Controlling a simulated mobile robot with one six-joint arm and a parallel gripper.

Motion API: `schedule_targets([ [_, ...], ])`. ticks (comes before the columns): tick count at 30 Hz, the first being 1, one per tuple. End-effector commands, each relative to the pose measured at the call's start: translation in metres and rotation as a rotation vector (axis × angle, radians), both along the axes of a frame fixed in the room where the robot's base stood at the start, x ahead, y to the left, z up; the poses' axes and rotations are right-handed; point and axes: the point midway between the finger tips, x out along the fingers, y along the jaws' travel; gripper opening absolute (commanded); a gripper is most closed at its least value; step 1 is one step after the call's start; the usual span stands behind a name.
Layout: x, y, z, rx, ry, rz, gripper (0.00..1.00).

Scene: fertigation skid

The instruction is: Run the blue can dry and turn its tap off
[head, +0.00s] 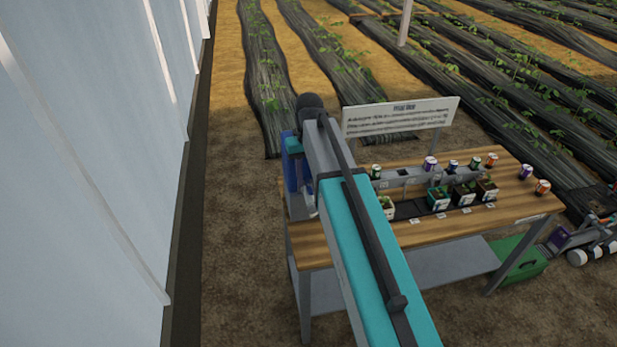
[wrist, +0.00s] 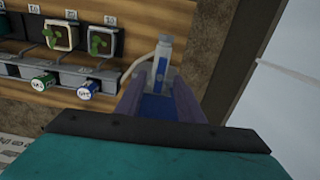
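In the head view a blue body (head: 291,172), which I take for the blue can, stands at the left end of the wooden bench, partly hidden by my arm. In the wrist view my gripper (wrist: 158,92) has two purplish fingers set apart, with a blue surface (wrist: 158,107) between them. I cannot tell whether they press on it. Just beyond the fingers is a grey and white upright fitting (wrist: 163,62) with a blue mark and a pale hose running left. I cannot make out the tap's position or the level inside.
The wooden bench (head: 313,243) carries a grey rail (head: 405,178) with several small cans and potted seedlings. A sign (head: 400,117) stands behind it. A green crate (head: 522,262) is under the right end. A pale wall (head: 85,150) rises at left, with bare soil between.

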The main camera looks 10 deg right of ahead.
Motion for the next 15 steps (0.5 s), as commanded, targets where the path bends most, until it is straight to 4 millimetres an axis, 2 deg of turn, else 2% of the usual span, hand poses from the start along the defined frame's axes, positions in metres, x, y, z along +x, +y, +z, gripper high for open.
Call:
schedule_targets([
  [15, 0.0002, -0.0004, -0.0001, 0.000, 0.000, -0.042, 0.34],
])
